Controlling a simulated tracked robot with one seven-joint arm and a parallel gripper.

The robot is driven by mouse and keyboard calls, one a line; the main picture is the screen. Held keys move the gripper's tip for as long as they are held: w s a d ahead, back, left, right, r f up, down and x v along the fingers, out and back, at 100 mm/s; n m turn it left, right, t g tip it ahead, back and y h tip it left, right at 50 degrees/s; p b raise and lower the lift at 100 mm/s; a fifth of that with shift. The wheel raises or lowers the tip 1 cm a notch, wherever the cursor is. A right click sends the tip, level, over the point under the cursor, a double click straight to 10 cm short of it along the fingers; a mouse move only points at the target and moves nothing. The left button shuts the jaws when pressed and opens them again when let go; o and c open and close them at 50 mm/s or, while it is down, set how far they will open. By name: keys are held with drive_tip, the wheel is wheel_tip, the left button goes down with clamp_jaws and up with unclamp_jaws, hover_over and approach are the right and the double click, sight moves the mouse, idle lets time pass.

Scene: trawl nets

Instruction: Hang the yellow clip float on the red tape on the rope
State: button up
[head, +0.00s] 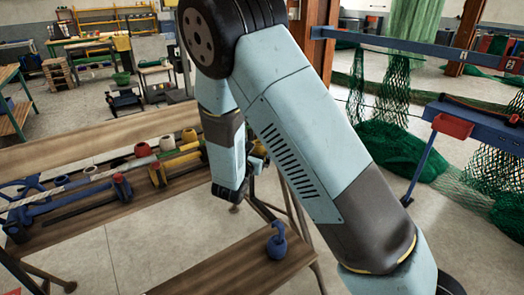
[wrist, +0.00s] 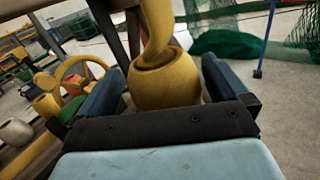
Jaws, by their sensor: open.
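The yellow clip float (wrist: 168,82) sits between the two dark blue fingers of my gripper (wrist: 162,72) in the wrist view. Its round body is close to both fingers, and its neck and hook rise toward the top of the picture. My gripper is open; I cannot tell whether either finger touches the float. A pale rope (head: 50,197) runs along the left bench. I cannot make out the red tape on it.
The wooden bench (head: 60,160) carries several red, white and yellow floats and blue and red fittings. A blue clip float (head: 277,243) stands on the lower front bench (head: 215,275). Green nets (head: 388,140) and a blue rail (head: 420,47) are at the right.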

drive_tip(key=v, duration=1.3)
drive_tip(key=s+d+r+m+g+h, duration=0.1)
drive_tip(key=s+d+r+m+g, duration=0.1)
drive_tip(key=d+r+m+g, duration=0.35)
drive_tip(key=s+d+r+m+g+h, duration=0.25)
drive_tip(key=d+m, duration=0.35)
drive_tip(key=d, duration=0.5)
drive_tip(key=s+d+r+m+g, duration=0.3)
drive_tip(key=d+m+g, duration=0.2)
drive_tip(key=d, duration=0.3)
drive_tip(key=s+d+r+m+t+y, duration=0.2)
drive_tip(key=s+d+r+m+y, duration=0.1)
drive_tip(key=s+r+m+y, duration=0.7)
drive_tip(key=s+r+m, duration=0.1)
drive_tip(key=s+m, duration=0.3)
drive_tip(key=shift+s+d+r, duration=0.15)
drive_tip(key=shift+s+r, duration=0.05)
drive_tip(key=shift+r, duration=0.1)
